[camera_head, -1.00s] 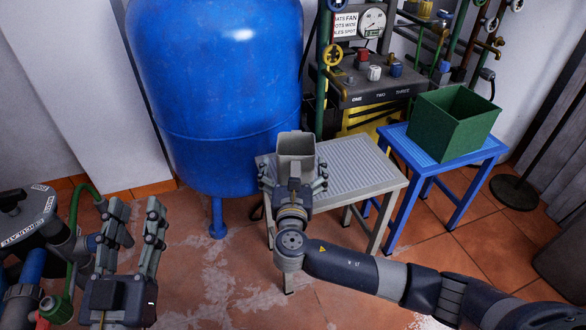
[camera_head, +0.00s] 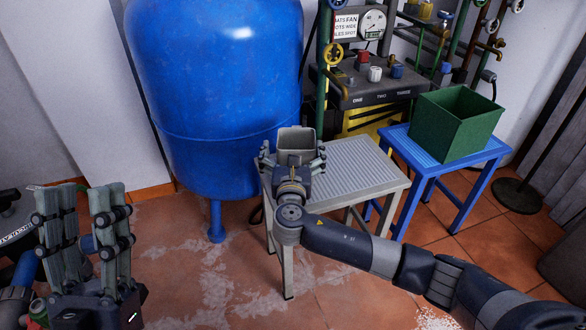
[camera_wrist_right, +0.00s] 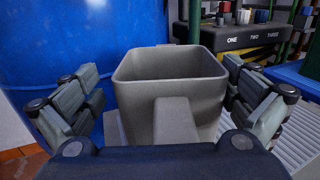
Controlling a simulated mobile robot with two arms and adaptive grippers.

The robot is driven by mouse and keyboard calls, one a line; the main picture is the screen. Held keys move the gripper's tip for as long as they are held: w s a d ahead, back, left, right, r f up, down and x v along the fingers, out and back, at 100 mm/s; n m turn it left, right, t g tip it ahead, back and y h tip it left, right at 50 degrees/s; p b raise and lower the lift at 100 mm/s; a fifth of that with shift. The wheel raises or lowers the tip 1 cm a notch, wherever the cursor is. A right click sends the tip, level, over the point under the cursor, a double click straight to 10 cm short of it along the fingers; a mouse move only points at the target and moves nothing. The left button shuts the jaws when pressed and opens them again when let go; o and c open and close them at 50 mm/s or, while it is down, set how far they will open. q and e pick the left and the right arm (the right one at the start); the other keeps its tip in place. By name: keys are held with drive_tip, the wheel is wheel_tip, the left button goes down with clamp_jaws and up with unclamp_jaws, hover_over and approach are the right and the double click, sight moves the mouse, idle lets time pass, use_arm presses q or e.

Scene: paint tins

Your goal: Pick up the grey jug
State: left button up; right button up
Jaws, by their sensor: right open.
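The grey jug (camera_head: 296,138) is an open, square-mouthed vessel at the near left end of the grey table, upright. It also fills the middle of the right wrist view (camera_wrist_right: 195,100), its handle (camera_wrist_right: 174,122) facing my wrist. My right gripper (camera_head: 293,157) is open, its fingers on either side of the jug. In the right wrist view a gap shows between each finger and the jug's walls. The jug's lower part is hidden behind the gripper. My left gripper (camera_head: 84,200) is open and empty at the lower left, away from the jug.
The ribbed grey table (camera_head: 355,170) has free room right of the jug. A blue tank (camera_head: 215,90) stands close behind the jug. A blue table (camera_head: 420,148) with a green bin (camera_head: 452,130) is at the right. A control panel (camera_head: 372,92) stands behind.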

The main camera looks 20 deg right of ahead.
drive_tip(key=shift+c, duration=0.6)
drive_tip(key=c, duration=1.3)
drive_tip(key=shift+r, duration=0.1)
